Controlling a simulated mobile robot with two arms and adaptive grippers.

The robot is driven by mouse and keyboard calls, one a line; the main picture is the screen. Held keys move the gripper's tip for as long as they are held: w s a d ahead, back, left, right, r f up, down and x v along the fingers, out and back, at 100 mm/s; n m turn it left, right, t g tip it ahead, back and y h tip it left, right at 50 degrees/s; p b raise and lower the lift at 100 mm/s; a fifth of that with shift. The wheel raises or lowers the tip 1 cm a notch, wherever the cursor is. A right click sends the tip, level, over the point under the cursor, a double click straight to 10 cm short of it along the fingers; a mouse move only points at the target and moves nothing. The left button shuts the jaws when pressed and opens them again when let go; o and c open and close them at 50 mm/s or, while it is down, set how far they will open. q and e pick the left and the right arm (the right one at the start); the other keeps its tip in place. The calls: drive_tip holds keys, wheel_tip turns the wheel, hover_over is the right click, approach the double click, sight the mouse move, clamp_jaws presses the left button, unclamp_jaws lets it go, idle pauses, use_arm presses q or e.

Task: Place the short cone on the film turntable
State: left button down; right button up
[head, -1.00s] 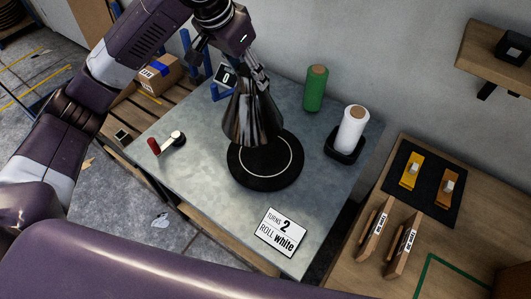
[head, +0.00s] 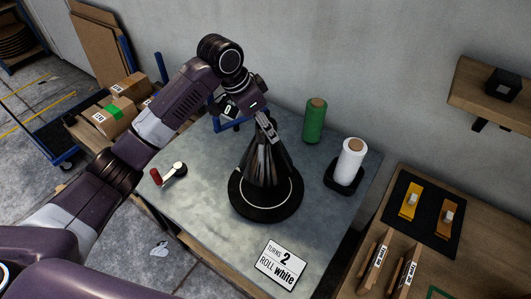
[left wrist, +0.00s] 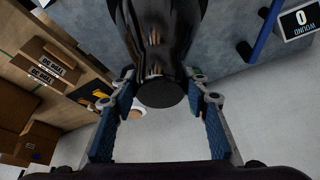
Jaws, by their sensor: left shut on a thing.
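The short cone (head: 268,168) is dark, shiny and metallic, narrow at the top and wide at the bottom. It is roughly upright over the round black turntable (head: 293,202), its base covering part of the white ring. Whether the base touches the disc is hard to tell. My left gripper (head: 266,128) is shut on the cone's narrow top. In the left wrist view, the cone (left wrist: 155,35) fills the top middle and its narrow end lies between the blue-padded fingers (left wrist: 162,105). My right gripper is not in view.
On the grey table (head: 215,215) stand a green roll (head: 314,121), a white roll (head: 350,160) on a black holder, a red-handled crank (head: 168,174) and a sign (head: 280,265) reading "TURNS 2 ROLL white". A small display (head: 227,107) shows 0. A wooden bench (head: 470,250) is at the right.

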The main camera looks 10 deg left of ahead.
sight(256, 140)
use_arm(q)
wheel_tip(256, 140, down, 10)
drive_tip(key=shift+f+p, duration=0.1)
drive_tip(key=shift+p, duration=0.8)
drive_tip(key=shift+f, duration=0.35)
drive_tip(key=c, duration=1.1)
unclamp_jaws()
drive_tip(key=shift+f, duration=0.1)
drive_tip(key=b+v, duration=0.2)
drive_tip(key=v, duration=0.9)
drive_tip(key=shift+s+a+r, duration=0.1)
drive_tip(key=shift+s+r, duration=0.1)
drive_tip(key=shift+r, duration=0.45)
